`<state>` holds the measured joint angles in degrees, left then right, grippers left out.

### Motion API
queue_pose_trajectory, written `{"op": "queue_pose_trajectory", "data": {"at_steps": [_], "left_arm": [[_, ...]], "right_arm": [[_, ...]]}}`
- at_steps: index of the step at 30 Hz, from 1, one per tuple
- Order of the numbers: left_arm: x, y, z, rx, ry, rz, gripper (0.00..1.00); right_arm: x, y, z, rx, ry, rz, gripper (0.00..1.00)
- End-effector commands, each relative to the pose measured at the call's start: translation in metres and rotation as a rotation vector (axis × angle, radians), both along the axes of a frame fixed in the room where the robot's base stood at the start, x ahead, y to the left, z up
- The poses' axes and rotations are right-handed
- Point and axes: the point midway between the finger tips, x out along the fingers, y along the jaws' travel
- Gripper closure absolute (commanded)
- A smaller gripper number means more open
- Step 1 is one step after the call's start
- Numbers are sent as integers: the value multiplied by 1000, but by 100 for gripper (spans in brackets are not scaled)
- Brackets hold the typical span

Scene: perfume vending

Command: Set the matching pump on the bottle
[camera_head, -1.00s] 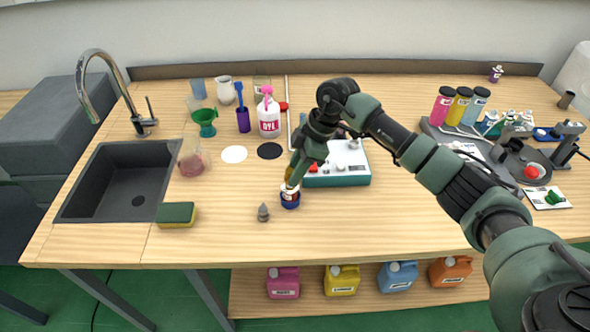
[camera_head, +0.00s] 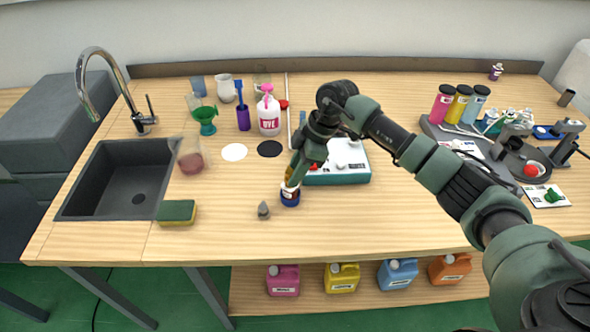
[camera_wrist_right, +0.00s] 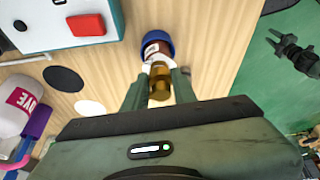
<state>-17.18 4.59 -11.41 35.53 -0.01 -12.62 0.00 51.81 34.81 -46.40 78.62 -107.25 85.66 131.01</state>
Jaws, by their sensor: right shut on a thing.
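My right gripper (camera_wrist_right: 160,78) is shut on a gold-coloured pump piece (camera_wrist_right: 160,86). It holds the piece close above a small dark red-brown bottle (camera_wrist_right: 156,47) with a white label. A blue round base (camera_wrist_right: 157,36) is around the bottle's lower part. In the head view the bottle (camera_head: 290,196) stands on the front middle of the table, directly below the right gripper (camera_head: 292,183). I cannot tell whether the pump touches the bottle's neck. A small grey cone-shaped piece (camera_head: 263,210) stands left of the bottle. My left gripper is not seen.
A teal-and-white box (camera_head: 338,170) is just right of the bottle. A pink-topped DYE bottle (camera_head: 269,115) and a purple cup (camera_head: 243,119) are behind. A sponge (camera_head: 177,212) and sink (camera_head: 118,180) are left. The table's front right is clear.

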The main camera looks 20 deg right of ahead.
Motion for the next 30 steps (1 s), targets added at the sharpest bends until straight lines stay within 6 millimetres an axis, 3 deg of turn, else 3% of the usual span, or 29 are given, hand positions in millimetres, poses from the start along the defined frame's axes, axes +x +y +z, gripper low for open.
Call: {"op": "queue_pose_trajectory", "data": {"at_steps": [30], "left_arm": [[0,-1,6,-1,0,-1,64]], "right_arm": [[0,0,-3,1,0,-1,100]]}}
